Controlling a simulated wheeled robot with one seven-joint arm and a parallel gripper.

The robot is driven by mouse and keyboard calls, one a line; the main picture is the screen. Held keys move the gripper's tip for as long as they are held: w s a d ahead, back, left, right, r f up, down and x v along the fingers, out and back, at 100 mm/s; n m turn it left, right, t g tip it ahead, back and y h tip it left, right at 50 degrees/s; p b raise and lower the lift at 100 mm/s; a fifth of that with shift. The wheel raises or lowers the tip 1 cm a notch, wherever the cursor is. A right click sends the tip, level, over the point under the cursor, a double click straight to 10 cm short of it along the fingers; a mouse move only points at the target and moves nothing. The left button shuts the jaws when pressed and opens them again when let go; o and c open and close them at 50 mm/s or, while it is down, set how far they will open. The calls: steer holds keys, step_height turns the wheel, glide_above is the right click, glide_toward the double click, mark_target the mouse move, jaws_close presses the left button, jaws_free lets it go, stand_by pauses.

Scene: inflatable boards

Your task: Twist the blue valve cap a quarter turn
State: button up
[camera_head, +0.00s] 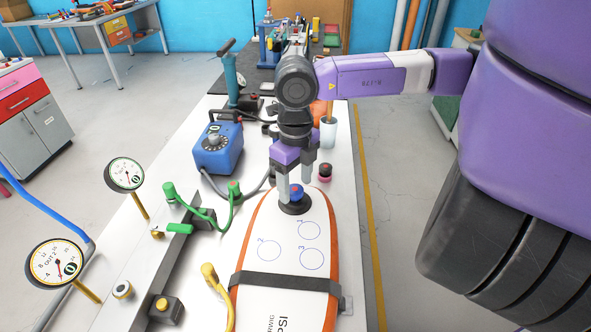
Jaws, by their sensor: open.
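The blue valve cap (297,190) sits on a round black base near the far end of a white and orange inflatable board (290,265). The cap has a small red mark on top. My gripper (296,190) points down over it, open, with one finger on the left and one on the right of the cap. Whether the fingers touch the cap is too small to tell. The board lies on the white bench, with a black strap (285,284) across it.
A blue pump box (217,147) and a teal hand pump (231,75) stand left of my arm. Green hose fittings (202,207), a yellow hose (217,290) and two gauges (126,174) are left of the board.

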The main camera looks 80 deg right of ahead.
steer(key=shift+f, duration=0.35)
jaws_close()
stand_by(0.3)
